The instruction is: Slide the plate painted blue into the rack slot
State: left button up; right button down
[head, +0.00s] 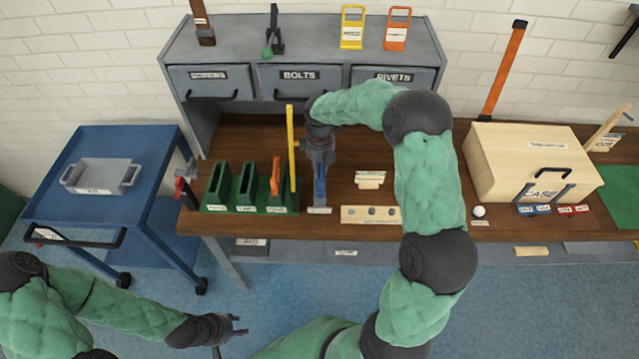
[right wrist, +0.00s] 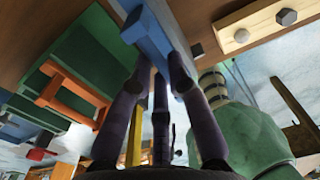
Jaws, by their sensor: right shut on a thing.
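The blue plate (head: 320,193) is upright on the workbench, a little to the right of the green rack (head: 217,208). My right gripper (head: 320,168) reaches down from above and is shut on the blue plate, which also shows between the fingers in the right wrist view (right wrist: 150,38). Whether its lower edge touches the bench or the small labelled base under it, I cannot tell. The rack has dark, empty-looking slots at left and an orange plate (head: 276,176) in its right part. My left gripper (head: 241,326) is open and empty, low in front of the bench.
A tall yellow bar (head: 292,150) stands between the rack and my right gripper. A wooden strip with bolts (head: 355,214) lies to the right. A tan case (head: 525,160) stands further right, a blue cart (head: 100,205) at left, and a drawer unit (head: 300,50) behind.

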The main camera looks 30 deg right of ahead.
jog(key=shift+d+r+p, duration=0.25)
jog(key=shift+r+p, duration=0.25)
jog(key=shift+r, duration=0.3)
jog(key=shift+r, duration=0.15)
notch_tip(320, 180, up, 9)
jog(key=p, duration=0.8)
jog(key=shift+a+r, duration=0.15)
jog(key=shift+r, duration=0.05)
dwell(1.1)
jog(key=shift+s+f, duration=0.1)
